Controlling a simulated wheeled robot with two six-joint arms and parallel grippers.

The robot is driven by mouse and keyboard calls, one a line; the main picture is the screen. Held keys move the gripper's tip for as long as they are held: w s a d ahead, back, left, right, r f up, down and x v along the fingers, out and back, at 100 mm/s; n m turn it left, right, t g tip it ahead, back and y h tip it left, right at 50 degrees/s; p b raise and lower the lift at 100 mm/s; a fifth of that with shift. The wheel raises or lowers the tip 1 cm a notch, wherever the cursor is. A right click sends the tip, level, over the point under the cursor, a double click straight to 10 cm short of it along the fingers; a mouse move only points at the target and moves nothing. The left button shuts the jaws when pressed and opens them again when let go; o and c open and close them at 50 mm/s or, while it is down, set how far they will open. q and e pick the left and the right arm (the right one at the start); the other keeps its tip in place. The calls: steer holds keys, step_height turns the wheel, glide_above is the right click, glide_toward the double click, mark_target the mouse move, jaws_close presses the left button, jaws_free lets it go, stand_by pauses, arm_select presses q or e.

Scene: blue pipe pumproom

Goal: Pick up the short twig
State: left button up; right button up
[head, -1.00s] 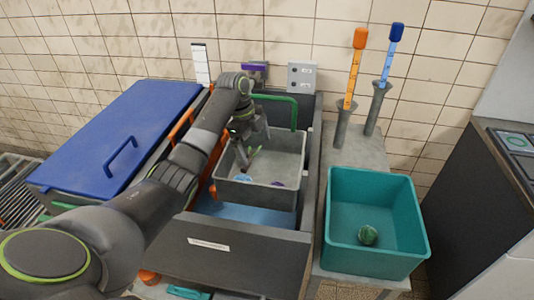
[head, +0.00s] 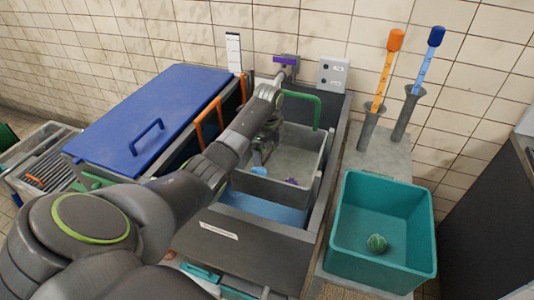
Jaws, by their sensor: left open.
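My left gripper (head: 264,148) reaches down into a grey bin (head: 275,190) from its back left. It is open, and its fingers are small and partly hidden by my own arm. I cannot make out the short twig now; the gripper and arm cover that part of the bin. My right gripper is not in view.
In the grey bin lie a light blue piece (head: 258,171) and a purple piece (head: 291,181). A green handle (head: 302,97) arches at its back. A blue lid (head: 150,115) is at left. A teal bin (head: 380,285) with a green ball (head: 377,243) stands at right.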

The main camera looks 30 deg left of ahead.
arm_select(q)
steer(key=shift+f, duration=0.1)
steer(key=shift+c, duration=0.4)
steer(key=c, duration=0.8)
